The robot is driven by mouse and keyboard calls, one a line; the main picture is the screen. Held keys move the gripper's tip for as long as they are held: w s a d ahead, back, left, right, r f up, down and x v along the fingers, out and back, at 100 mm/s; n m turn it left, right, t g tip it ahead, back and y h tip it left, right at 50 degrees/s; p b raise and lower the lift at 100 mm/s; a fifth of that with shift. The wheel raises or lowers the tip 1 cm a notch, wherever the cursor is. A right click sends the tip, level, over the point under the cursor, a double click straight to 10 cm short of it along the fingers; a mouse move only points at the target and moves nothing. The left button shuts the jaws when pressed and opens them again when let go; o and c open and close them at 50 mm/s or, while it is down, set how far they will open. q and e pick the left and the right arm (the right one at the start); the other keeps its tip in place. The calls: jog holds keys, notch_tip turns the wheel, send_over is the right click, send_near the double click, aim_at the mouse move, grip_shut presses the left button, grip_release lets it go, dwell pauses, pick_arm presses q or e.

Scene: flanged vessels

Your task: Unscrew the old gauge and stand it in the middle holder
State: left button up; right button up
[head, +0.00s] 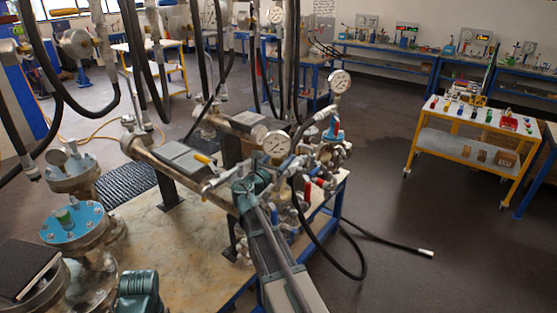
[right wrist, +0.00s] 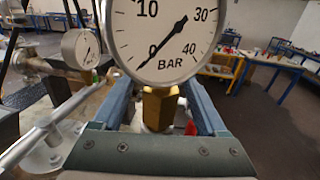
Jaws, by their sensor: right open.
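A round white pressure gauge with a BAR scale (right wrist: 165,35) fills the top of the right wrist view, its needle near 0. Below it is its brass hex fitting (right wrist: 159,108). In the head view this gauge (head: 277,143) appears just beyond my right gripper (head: 275,173). In the wrist view the blue fingers of my right gripper (right wrist: 161,105) stand apart on either side of the fitting. I cannot tell whether they touch it. A teal part at the head view's lower left edge may be my left gripper (head: 139,287); its jaws do not show. I cannot make out the middle holder.
Another gauge (head: 340,81) stands behind to the right, and a smaller gauge (right wrist: 81,48) is left in the wrist view. Valves and black hoses crowd the bench. A flanged vessel with a blue top (head: 86,232) stands at left. A yellow cart (head: 455,150) is right, across open floor.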

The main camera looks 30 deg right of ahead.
grip_shut()
dwell(0.3)
jog(key=shift+s+n+t+y, duration=0.2)
jog(key=shift+n+t+y, duration=0.45)
jog(key=shift+t, duration=0.25)
jog(key=n+t+y, duration=0.1)
jog(key=n+y, duration=0.1)
jog(key=n+t+y, duration=0.2)
jog(key=y, duration=0.1)
jog(key=w+n+t+y, duration=0.1)
jog(key=n+t+y, duration=0.1)
jog(key=shift+w+a+y, duration=0.1)
jog(key=shift+a+y, duration=0.15)
jog(key=shift+a, duration=0.15)
jog(key=n+y, duration=0.1)
jog(key=y, duration=0.1)
jog(key=n+t+y, duration=0.1)
jog(key=n+y, duration=0.1)
jog(key=y, duration=0.1)
jog(key=n+y, duration=0.2)
jog(key=shift+w+a+t, duration=0.2)
jog(key=shift+a+t, duration=0.1)
jog(key=shift+a, duration=0.05)
jog(key=shift+a+n+y, duration=0.15)
jog(key=shift+n+y, duration=0.2)
jog(key=shift+y, duration=0.45)
jog(key=shift+s+a+n+y, duration=0.1)
jog(key=shift+a+n+y, duration=0.2)
jog(key=shift+y, duration=0.2)
